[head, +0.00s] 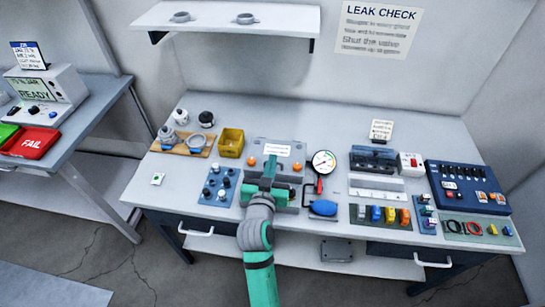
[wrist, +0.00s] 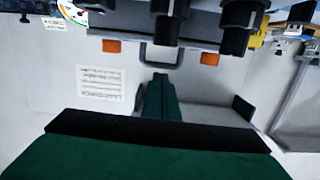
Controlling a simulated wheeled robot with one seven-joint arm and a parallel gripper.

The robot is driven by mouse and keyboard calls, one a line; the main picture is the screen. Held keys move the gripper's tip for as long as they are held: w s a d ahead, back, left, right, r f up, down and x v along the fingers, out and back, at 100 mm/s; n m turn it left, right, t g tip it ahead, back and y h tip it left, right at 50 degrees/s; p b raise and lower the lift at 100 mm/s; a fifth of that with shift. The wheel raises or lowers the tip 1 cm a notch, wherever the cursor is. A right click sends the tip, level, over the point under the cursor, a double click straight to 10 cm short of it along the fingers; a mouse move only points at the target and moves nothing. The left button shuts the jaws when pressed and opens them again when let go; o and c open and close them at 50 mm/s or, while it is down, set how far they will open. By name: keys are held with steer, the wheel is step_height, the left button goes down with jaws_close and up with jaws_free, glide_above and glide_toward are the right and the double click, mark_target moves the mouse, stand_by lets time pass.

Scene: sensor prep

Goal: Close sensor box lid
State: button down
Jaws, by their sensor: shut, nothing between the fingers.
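The sensor box (head: 285,147) is a grey case with a white label and two orange pieces, at the middle of the bench in the head view. I cannot tell the angle of its lid, as my arm covers part of the case. My gripper (head: 269,165) is shut and empty, over the front middle of the case. In the wrist view the fingers of my gripper (wrist: 160,82) are together, close to a grey loop handle (wrist: 146,53). Two orange pieces (wrist: 111,46) flank the handle there. I cannot tell whether the fingers touch it.
A pressure gauge (head: 323,162) stands close to the right of the case, with a blue bulb (head: 322,208) in front. A yellow bin (head: 231,143) and a blue tray of knobs (head: 208,194) are to the left. A wall shelf (head: 230,20) hangs above.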

steer(key=shift+s+a+f, duration=0.1)
steer(key=shift+s+f, duration=0.1)
steer(key=shift+f, duration=0.6)
steer(key=shift+s+f, duration=0.2)
steer(key=shift+f, duration=0.55)
steer(key=shift+a+f, duration=0.15)
steer(key=shift+f, duration=0.05)
steer(key=shift+s+a, duration=0.1)
steer(key=shift+s, duration=0.15)
steer(key=r+v, duration=0.2)
steer(key=v, duration=0.8)
steer(key=shift+s, duration=0.2)
steer(key=shift+r, duration=0.1)
